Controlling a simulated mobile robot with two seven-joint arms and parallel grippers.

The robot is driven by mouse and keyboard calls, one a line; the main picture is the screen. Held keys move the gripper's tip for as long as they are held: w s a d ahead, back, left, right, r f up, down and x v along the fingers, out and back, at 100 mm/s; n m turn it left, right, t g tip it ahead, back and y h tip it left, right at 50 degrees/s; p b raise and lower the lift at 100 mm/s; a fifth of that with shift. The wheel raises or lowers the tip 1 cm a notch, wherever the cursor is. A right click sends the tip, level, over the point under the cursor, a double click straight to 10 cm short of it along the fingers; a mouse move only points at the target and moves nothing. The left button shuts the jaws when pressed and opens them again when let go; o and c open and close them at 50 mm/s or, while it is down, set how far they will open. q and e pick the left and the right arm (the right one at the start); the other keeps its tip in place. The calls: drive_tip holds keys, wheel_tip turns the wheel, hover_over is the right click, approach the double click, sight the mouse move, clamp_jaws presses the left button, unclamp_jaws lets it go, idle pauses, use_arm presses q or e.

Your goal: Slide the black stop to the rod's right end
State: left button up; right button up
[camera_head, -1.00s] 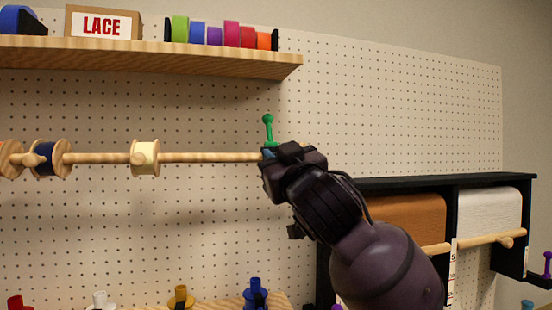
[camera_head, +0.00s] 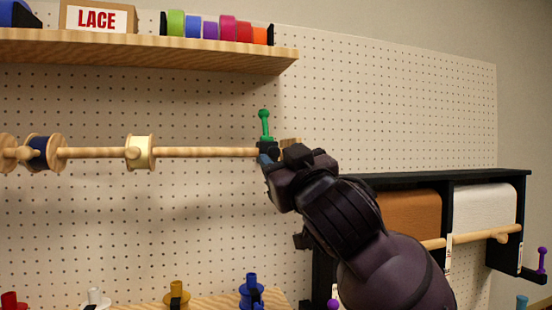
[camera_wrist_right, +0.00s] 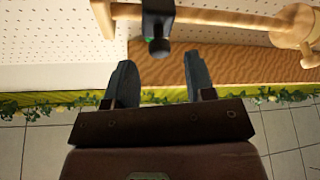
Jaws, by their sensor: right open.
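The black stop (camera_head: 267,147) with its green upright lever (camera_head: 265,125) sits on the wooden rod (camera_head: 205,152), close to the rod's right end, where a wooden end piece (camera_head: 291,142) shows. In the right wrist view the black stop (camera_wrist_right: 158,28) hangs on the rod (camera_wrist_right: 215,17), a short gap from the end piece (camera_wrist_right: 103,18). My right gripper (camera_head: 270,165) is just below and right of the stop. In the wrist view its fingers (camera_wrist_right: 160,82) are apart with nothing between them, clear of the stop. It partly hides the rod's end. My left gripper is not in view.
A cream spool (camera_head: 140,153) and a dark blue spool (camera_head: 40,152) sit on the rod further left. A wooden shelf (camera_head: 150,50) with ribbon rolls is above. A black rack (camera_head: 448,200) with paper rolls stands at the right. Coloured spools stand below.

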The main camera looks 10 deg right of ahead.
use_arm(q)
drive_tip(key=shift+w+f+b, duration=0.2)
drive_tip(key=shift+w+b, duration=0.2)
drive_tip(key=shift+b, duration=0.05)
use_arm(e)
drive_tip(key=v, duration=0.6)
drive_tip(key=shift+s+f, duration=0.15)
drive_tip(key=shift+s, duration=0.2)
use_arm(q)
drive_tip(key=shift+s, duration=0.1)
